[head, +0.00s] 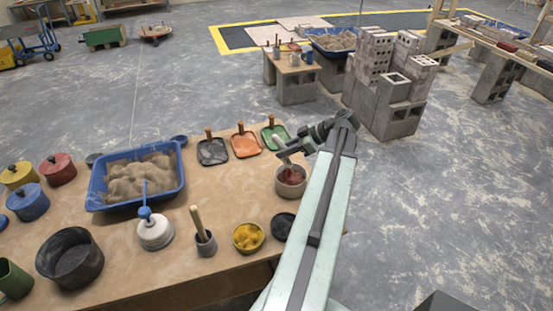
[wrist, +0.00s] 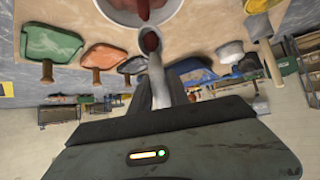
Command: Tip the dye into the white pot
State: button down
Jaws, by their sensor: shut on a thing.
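My gripper (head: 284,149) is shut on the pale handle of a spoon (wrist: 155,75), above the right end of the table. The spoon slants down towards a pale pot (head: 290,189). Red dye (wrist: 150,42) lies in the spoon's bowl, which overlaps the pot's near rim in the wrist view. The pot looks white inside in the wrist view (wrist: 178,14) and greyish outside in the head view. Red also shows inside the pot (wrist: 143,8). I cannot tell whether the spoon touches the rim.
Black, orange and green scoops (head: 245,145) lie behind the pot. A yellow-filled bowl (head: 248,237) and a dark bowl (head: 283,226) stand in front. A blue tub of sand (head: 107,205), a white container with a blue top (head: 155,232) and lidded pots stand left.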

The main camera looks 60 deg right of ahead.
jog(key=shift+s+d+f+t+y+b, duration=0.2)
jog(key=shift+s+t+b, duration=0.15)
jog(key=shift+b, duration=0.3)
jog(key=shift+s+d+f+t+y+b, duration=0.1)
jog(key=shift+s+t+y+b, duration=0.15)
jog(key=shift+t+b, duration=0.3)
jog(key=shift+s+r, duration=0.1)
jog(key=shift+r, duration=0.2)
